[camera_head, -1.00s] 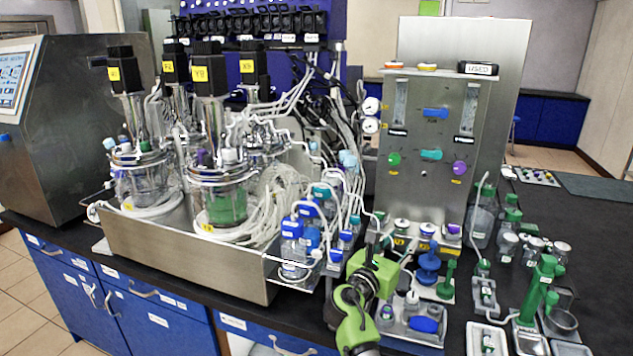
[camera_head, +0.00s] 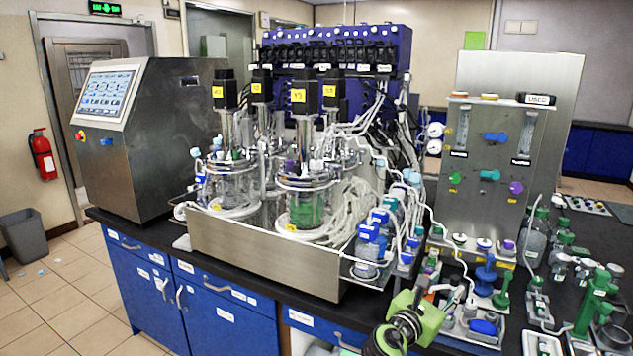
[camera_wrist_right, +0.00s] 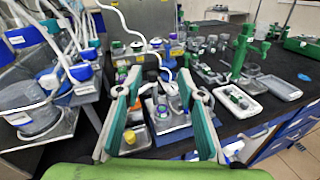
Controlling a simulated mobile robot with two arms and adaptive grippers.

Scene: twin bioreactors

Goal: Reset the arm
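My right arm comes in at the bottom of the head view, with a green and black wrist. Its gripper (camera_head: 440,290) is over the front edge of the black bench, close to a metal tray of small bottles and blue parts. In the right wrist view the two green and grey fingers (camera_wrist_right: 162,88) stand wide apart. Nothing is held between them; the bottles and tray seen through the gap lie beyond. My left arm and gripper are in neither view.
Twin glass vessels (camera_head: 304,200) stand in a steel housing (camera_head: 265,255) left of the gripper. Blue-capped bottles (camera_head: 372,245) are close by. A steel panel (camera_head: 505,150) rises behind. Green stands (camera_head: 595,300) and trays crowd the right. Floor left of the bench is largely clear.

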